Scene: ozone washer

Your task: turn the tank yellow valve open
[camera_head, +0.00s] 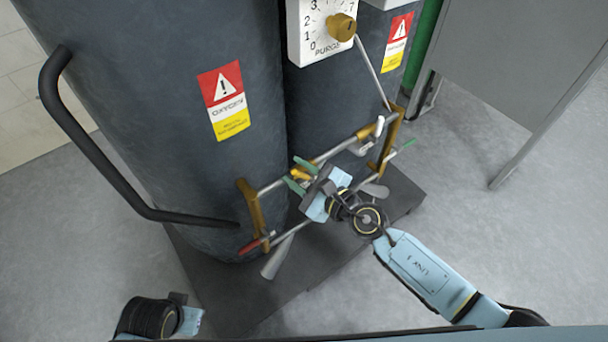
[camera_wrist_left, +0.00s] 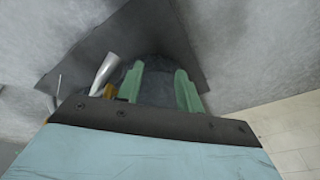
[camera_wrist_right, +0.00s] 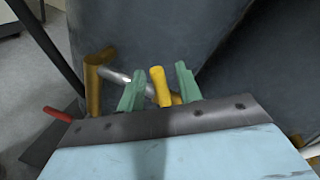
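The yellow valve handle (camera_head: 300,174) sits on the silver pipe in front of the dark tanks. In the right wrist view the yellow valve handle (camera_wrist_right: 159,88) stands between the two green fingers of my right gripper (camera_wrist_right: 160,86), with a gap on each side. My right gripper (camera_head: 299,175) also shows in the head view, partly covering the handle and pipe. It is open. My left gripper (camera_wrist_left: 160,88) is open and empty in the left wrist view; its arm is low at the left in the head view, far from the valve.
Brass brackets (camera_head: 252,207) hold the pipes. A black curved rail (camera_head: 95,150) runs along the left tank (camera_head: 170,90). The floor at left is clear.

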